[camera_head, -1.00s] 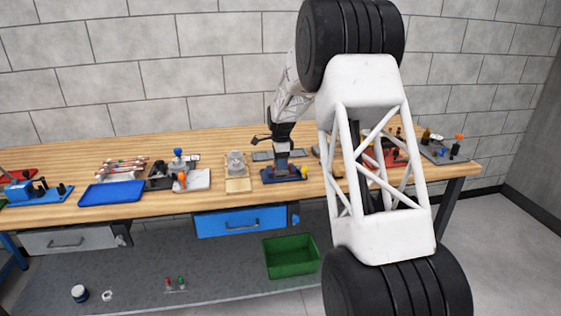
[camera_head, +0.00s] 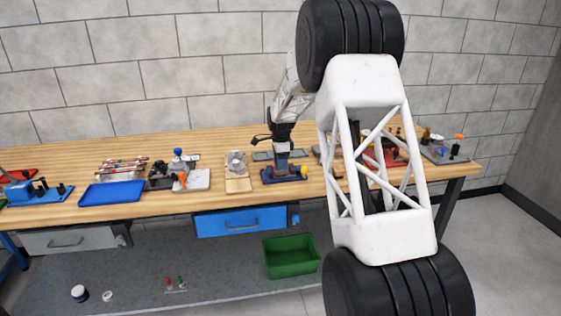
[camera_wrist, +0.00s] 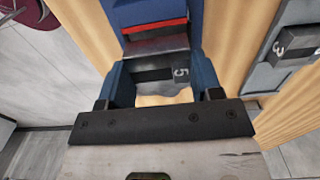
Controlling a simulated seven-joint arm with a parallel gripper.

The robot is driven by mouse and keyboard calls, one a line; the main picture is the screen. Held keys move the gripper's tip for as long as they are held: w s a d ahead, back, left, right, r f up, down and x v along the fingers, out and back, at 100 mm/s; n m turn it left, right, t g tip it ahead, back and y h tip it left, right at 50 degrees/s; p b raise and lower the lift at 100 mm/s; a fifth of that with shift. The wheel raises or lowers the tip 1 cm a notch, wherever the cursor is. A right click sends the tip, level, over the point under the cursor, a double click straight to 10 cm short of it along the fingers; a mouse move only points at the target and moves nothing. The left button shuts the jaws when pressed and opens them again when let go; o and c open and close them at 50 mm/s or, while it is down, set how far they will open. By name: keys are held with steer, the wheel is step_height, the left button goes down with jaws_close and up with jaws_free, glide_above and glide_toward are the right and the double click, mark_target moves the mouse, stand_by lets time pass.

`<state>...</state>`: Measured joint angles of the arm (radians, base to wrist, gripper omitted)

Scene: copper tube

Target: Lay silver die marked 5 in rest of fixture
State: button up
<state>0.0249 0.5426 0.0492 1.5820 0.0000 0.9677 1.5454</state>
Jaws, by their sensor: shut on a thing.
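The silver die marked 5 (camera_wrist: 152,75) lies crosswise between the two blue fingers of my gripper (camera_wrist: 162,82) in the wrist view. Its mark faces the camera near the right finger. My gripper is shut on it. Just ahead is a blue block with a red stripe (camera_wrist: 157,27), which appears to be part of the fixture. In the head view my gripper (camera_head: 282,163) is low over the dark blue fixture (camera_head: 291,177) on the bench. The die is too small to make out there, and I cannot tell whether it touches the rest.
A grey rack (camera_wrist: 262,80) with a piece marked 3 (camera_wrist: 290,42) is to the right in the wrist view. On the bench, a wooden stand (camera_head: 238,185) is left of the fixture, and a blue tray (camera_head: 112,192) is farther left.

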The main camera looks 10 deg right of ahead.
steer(key=shift+f, duration=1.1)
steer(key=o, duration=1.3)
steer(key=shift+r, duration=3.9)
steer(key=shift+r, duration=0.1)
